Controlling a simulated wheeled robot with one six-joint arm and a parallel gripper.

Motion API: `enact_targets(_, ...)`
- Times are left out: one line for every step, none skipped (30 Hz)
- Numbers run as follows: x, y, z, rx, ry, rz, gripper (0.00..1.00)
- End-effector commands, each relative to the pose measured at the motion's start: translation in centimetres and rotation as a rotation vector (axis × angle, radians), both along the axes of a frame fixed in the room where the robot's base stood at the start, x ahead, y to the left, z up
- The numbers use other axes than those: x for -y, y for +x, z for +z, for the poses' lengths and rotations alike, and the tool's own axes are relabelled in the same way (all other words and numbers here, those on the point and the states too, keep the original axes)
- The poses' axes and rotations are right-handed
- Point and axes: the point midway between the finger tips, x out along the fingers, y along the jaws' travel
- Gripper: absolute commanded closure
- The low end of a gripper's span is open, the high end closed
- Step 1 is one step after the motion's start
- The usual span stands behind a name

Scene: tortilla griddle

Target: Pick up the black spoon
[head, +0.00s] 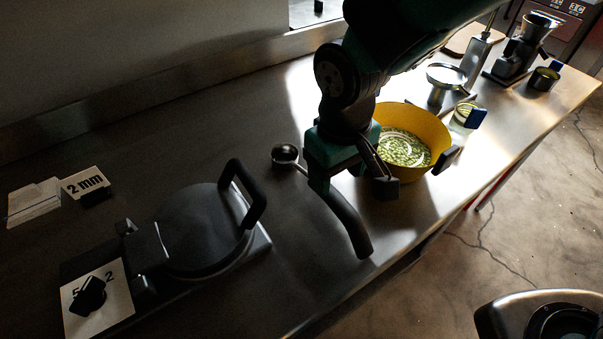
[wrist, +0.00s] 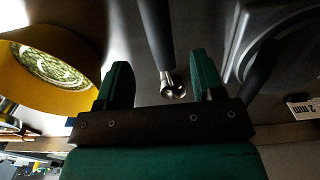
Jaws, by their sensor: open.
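The black spoon (head: 349,223) lies on the metal counter, with its dark handle toward the front edge and its shiny round bowl (head: 285,154) toward the back. My gripper (head: 350,188) is open above the spoon and partly covers its middle in the head view. In the wrist view, the spoon handle (wrist: 156,40) runs between the two green fingers of my gripper (wrist: 160,62). The spoon's bowl end (wrist: 173,86) shows near the gripper's base. I see no finger closed on the spoon. The exact height of the fingers above the counter is hard to tell.
A yellow bowl (head: 434,125) of green pieces stands close on the right of my gripper. A round griddle press (head: 200,232) with a black handle is on the left. A "2 mm" card (head: 84,182) lies farther left. Several kitchen tools stand at the far right.

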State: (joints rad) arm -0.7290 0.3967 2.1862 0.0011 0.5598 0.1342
Motion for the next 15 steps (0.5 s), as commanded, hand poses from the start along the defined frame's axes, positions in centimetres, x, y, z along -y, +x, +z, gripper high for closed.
enact_targets(0.1, -0.1, -1.0, -0.004, -0.004, 0.000, 0.38)
enact_targets(0.1, -0.1, -1.5, -0.004, -0.003, 0.000, 0.38)
enact_targets(0.1, 0.0, -2.1, -0.003, -0.002, 0.000, 0.38)
enact_targets(0.1, 0.0, -2.5, -0.002, -0.002, 0.000, 0.38)
enact_targets(0.0, 0.0, -2.8, -0.002, -0.002, 0.000, 0.38)
enact_targets(0.0, 0.0, -3.1, -0.001, 0.000, 0.000, 0.38)
enact_targets(0.0, 0.0, -3.2, -0.001, 0.001, 0.000, 0.38)
enact_targets(0.0, 0.0, -3.4, -0.001, 0.001, 0.000, 0.38)
enact_targets(0.0, 0.0, -3.5, -0.001, 0.001, 0.000, 0.38)
enact_targets(0.0, 0.0, -3.8, -0.001, 0.000, 0.000, 0.38)
enact_targets(0.0, 0.1, -4.0, -0.002, 0.000, 0.000, 0.38)
enact_targets(0.0, 0.1, -4.5, -0.002, -0.002, 0.000, 0.38)
enact_targets(-0.1, 0.1, -4.9, -0.003, -0.002, 0.000, 0.38)
enact_targets(-0.1, 0.2, -5.3, -0.003, -0.002, 0.000, 0.38)
enact_targets(-0.2, 0.3, -5.9, -0.004, -0.003, 0.000, 0.38)
